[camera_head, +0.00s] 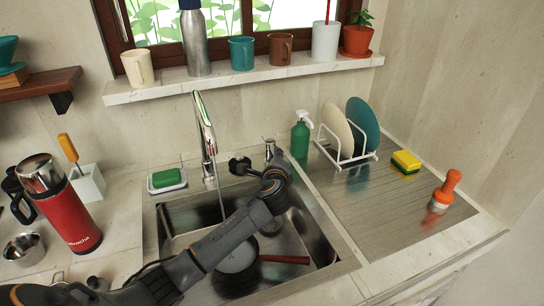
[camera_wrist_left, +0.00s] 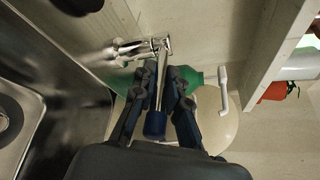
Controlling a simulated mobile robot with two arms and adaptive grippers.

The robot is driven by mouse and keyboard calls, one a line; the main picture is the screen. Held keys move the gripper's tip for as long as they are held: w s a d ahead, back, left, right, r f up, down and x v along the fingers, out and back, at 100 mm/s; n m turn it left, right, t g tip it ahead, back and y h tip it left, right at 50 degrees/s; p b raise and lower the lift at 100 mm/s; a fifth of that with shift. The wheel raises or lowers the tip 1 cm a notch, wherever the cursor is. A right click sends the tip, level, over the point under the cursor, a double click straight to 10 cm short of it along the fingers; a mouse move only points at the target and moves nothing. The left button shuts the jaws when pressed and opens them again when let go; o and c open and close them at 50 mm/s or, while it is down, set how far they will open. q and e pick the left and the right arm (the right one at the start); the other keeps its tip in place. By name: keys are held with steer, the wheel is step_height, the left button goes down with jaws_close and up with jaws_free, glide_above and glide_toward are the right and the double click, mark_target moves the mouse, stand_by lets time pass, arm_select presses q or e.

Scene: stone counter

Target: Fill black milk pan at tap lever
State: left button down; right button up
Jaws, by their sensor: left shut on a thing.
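My left gripper (camera_head: 256,166) reaches over the sink from the lower left. In the left wrist view, its fingers (camera_wrist_left: 161,80) are closed around the chrome tap lever (camera_wrist_left: 168,97), which has a dark blue end. The lever also shows in the head view (camera_head: 270,148). The curved chrome tap (camera_head: 204,125) stands behind the sink, with a thin stream of water running down from its spout. A pan (camera_head: 236,262) with a red handle (camera_head: 285,259) sits in the sink, partly hidden by my arm. Its interior looks pale; its water level cannot be told. My right gripper is not in view.
Green soap (camera_head: 166,178) and a red flask (camera_head: 62,205) are to the left. The steel drainboard's front is clear.

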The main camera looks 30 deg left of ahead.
arm_select(q)
steer(key=shift+w+d+n+g+y, duration=0.2)
steer(key=shift+n+g+y, duration=0.1)
steer(key=shift+n+y, duration=0.25)
steer(key=shift+w+d+n+g+y, duration=0.15)
steer(key=shift+n+g+y, duration=0.15)
steer(key=shift+n+y, duration=0.2)
steer(key=c, duration=1.3)
jaws_free()
steer(key=shift+c, duration=0.2)
step_height(320, 180, up, 10)
